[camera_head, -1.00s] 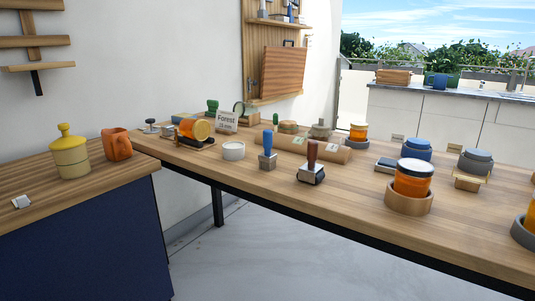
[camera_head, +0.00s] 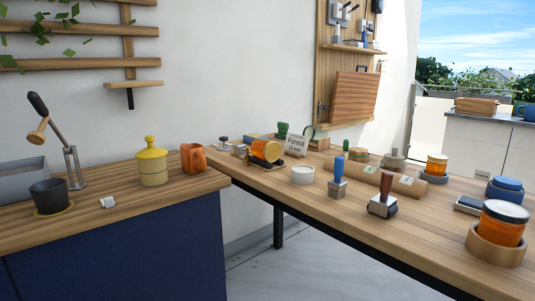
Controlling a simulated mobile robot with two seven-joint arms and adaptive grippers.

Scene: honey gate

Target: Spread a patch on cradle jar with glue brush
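An orange honey jar (camera_head: 266,150) with a dark lid lies on its side in a low dark cradle (camera_head: 264,163) at the far left part of the long wooden table. I cannot tell for certain which of the two is the glue brush. Neither of my grippers shows in the view.
The long wooden table (camera_head: 330,218) also holds a white round tub (camera_head: 302,175), a Forest sign (camera_head: 296,145), cardboard tubes (camera_head: 388,180) and an upright jar (camera_head: 503,222) in a wooden ring. A blue-sided counter (camera_head: 120,245) at left bears a yellow pot (camera_head: 151,165) and orange mug (camera_head: 193,158).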

